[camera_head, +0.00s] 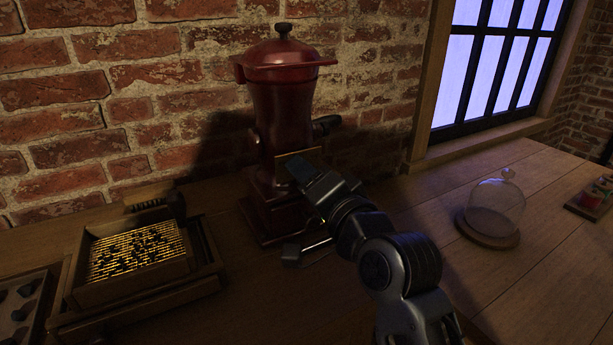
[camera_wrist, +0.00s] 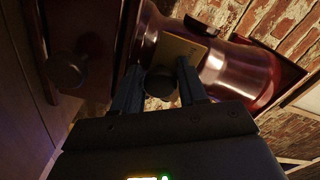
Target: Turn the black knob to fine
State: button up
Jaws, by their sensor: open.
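A dark red grinder (camera_head: 285,115) stands on the bench against the brick wall. A brass plate (camera_head: 302,154) is on its front; it also shows in the wrist view (camera_wrist: 180,49). In the wrist view a black knob (camera_wrist: 161,84) sits in front of the plate, between the two fingers of my gripper (camera_wrist: 160,80). The fingers are open on either side of it; I cannot tell whether they touch it. In the head view my gripper (camera_head: 304,174) hides this knob. Any fine or coarse marking is too small or dark to read.
A second round dark knob (camera_wrist: 68,71) shows at left in the wrist view. A wooden tray with a yellow grid (camera_head: 140,252) lies left of the grinder. A glass dome (camera_head: 496,207) stands to the right. The bench between grinder and dome is mostly clear.

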jog(key=shift+c, duration=0.4)
jog(key=c, duration=0.6)
jog(key=n+b, duration=0.2)
jog(key=n, duration=0.3)
jog(key=shift+f+n, duration=0.15)
jog(key=shift+n, duration=0.25)
jog(key=n+b, duration=0.2)
jog(key=n, duration=0.4)
jog(key=shift+b, duration=0.35)
jog(key=o, duration=0.7)
